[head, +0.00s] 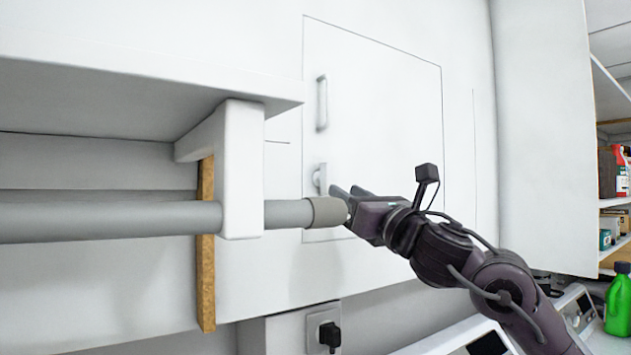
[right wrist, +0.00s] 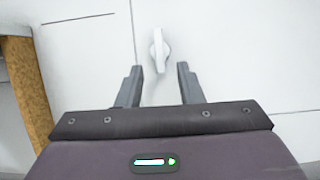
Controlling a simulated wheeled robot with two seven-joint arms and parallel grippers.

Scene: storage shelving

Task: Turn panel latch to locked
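The panel (head: 385,110) is a white square door set in the white wall, with a vertical bar handle (head: 322,103) near its left edge. The latch (head: 320,178) is a small white knob below that handle. In the right wrist view the latch (right wrist: 159,50) stands upright, just beyond and between the fingertips. My right gripper (head: 350,190) is at the panel's lower left, next to the latch; its fingers (right wrist: 157,70) are apart with nothing between them. I cannot tell whether it touches the latch. My left gripper is not in view.
A white shelf (head: 150,75) with a bracket (head: 240,165) and a thick grey rod (head: 110,218) juts in at left, its end close to my right gripper. A socket with a black plug (head: 329,335) is below. Shelves with bottles (head: 618,300) stand at right.

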